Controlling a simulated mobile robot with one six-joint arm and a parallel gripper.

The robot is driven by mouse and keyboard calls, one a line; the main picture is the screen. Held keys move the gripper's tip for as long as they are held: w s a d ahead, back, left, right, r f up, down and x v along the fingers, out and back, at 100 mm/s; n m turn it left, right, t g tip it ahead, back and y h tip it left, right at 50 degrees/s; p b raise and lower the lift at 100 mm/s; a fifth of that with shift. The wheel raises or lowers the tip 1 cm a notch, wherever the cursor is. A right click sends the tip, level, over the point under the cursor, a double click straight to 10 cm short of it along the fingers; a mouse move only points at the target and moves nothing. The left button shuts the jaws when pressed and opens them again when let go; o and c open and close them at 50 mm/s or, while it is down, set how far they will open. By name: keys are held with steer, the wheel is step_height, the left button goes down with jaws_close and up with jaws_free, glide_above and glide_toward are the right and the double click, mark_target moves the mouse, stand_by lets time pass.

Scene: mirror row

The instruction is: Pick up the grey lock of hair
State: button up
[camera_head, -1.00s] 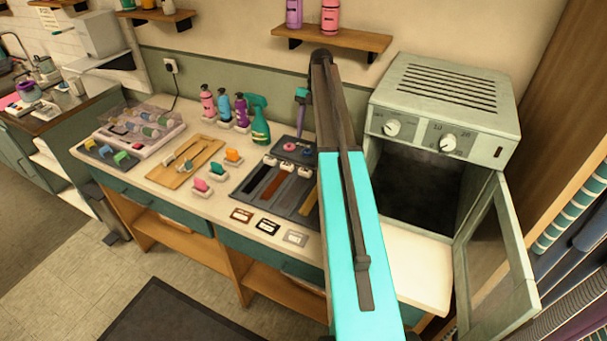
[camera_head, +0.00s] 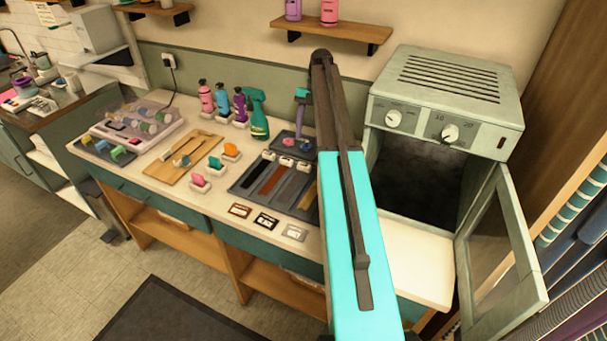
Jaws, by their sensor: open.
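The grey lock of hair (camera_head: 289,188) lies in a dark compartmented tray (camera_head: 238,187) on the counter, left of my arm. It is a narrow grey strip with a white clip-like piece at its far end. A brown lock (camera_head: 272,180) and a black lock (camera_head: 257,173) lie to its left, and a blond lock (camera_head: 307,197) to its right, partly hidden by my arm. My arm's links rise through the middle of the view. My gripper does not show; the arm covers the area behind it.
An oven-like cabinet (camera_head: 447,85) with its door (camera_head: 497,255) hanging open stands to the right. A green spray bottle (camera_head: 258,115) and several pump bottles stand behind the tray. Swatch cards (camera_head: 265,221) lie in front. A wall shelf (camera_head: 332,35) is above.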

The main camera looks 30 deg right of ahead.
steer(key=p, duration=0.1)
glide_above(304, 165)
steer(key=w+d, duration=0.1)
steer(key=d, duration=0.1)
step_height(304, 165, down, 5)
steer(key=shift+w+a+r, duration=0.1)
steer(key=shift+w, duration=0.05)
steer(key=shift+f, duration=0.35)
steer(key=shift+a+f, duration=0.1)
steer(key=shift+p+x, duration=1.1)
steer(key=shift+p, duration=0.05)
steer(key=shift+p+x, duration=0.4)
steer(key=shift+x, duration=1.05)
steer(key=shift+d, duration=0.25)
steer(key=c, duration=0.8)
steer(key=shift+c, duration=0.2)
